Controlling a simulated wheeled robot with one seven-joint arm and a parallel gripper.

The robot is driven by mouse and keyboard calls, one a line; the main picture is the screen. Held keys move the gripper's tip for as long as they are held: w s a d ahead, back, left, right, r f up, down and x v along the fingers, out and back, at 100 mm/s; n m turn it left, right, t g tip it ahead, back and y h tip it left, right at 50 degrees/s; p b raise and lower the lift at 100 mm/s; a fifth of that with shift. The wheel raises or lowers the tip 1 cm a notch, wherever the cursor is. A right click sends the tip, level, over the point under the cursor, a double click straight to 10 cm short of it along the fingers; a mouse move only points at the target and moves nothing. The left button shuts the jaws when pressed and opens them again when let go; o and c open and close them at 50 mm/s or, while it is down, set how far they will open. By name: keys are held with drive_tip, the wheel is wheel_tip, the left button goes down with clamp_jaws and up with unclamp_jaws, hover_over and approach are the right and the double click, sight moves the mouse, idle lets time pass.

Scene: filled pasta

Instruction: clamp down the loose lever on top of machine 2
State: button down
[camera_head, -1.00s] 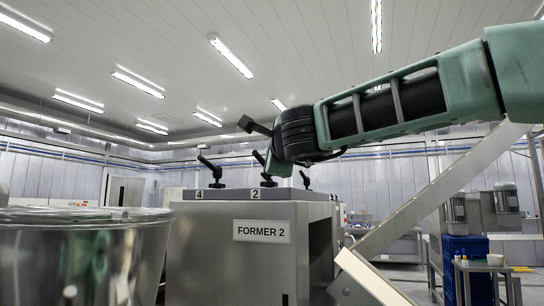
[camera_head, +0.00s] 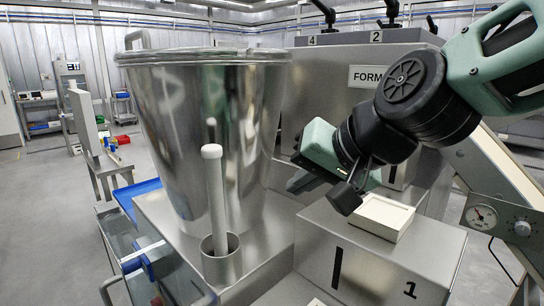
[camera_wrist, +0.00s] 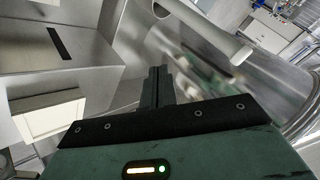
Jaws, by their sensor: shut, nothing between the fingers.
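Machine 2 is the grey steel box with the label FORMER 2 (camera_head: 368,77), partly hidden behind my arm. On its top a black lever (camera_head: 326,14) stands by the plate marked 4, and another black lever (camera_head: 391,13) by the plate marked 2. The top edge of the head view cuts both, so I cannot tell which is loose. My gripper (camera_head: 298,180) is low in front of the machine, below and apart from the levers, pointing left. In the wrist view its fingers (camera_wrist: 157,85) are together and empty; no lever shows there.
A large steel vat (camera_head: 205,130) stands left of my gripper. A white rod (camera_head: 213,190) rises from a steel cup in front of it. A cream block (camera_head: 383,214) lies on the steel box marked 1 (camera_head: 385,255) below my wrist. A sloping beam (camera_head: 500,165) is at right.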

drive_tip(key=s+d+f+n+g+h, duration=0.3)
drive_tip(key=s+d+f+n, duration=0.1)
drive_tip(key=s+f, duration=0.4)
drive_tip(key=s+d+f+n+g+h, duration=0.2)
drive_tip(key=s+d+f+n+g, duration=0.1)
drive_tip(key=s+f, duration=0.4)
drive_tip(key=s+d+n, duration=0.1)
drive_tip(key=s+d, duration=0.1)
drive_tip(key=s, duration=0.1)
drive_tip(key=shift+s+d+f+g+h, duration=0.35)
drive_tip(key=shift+d+f+g+h, duration=0.05)
drive_tip(key=shift+r, duration=0.15)
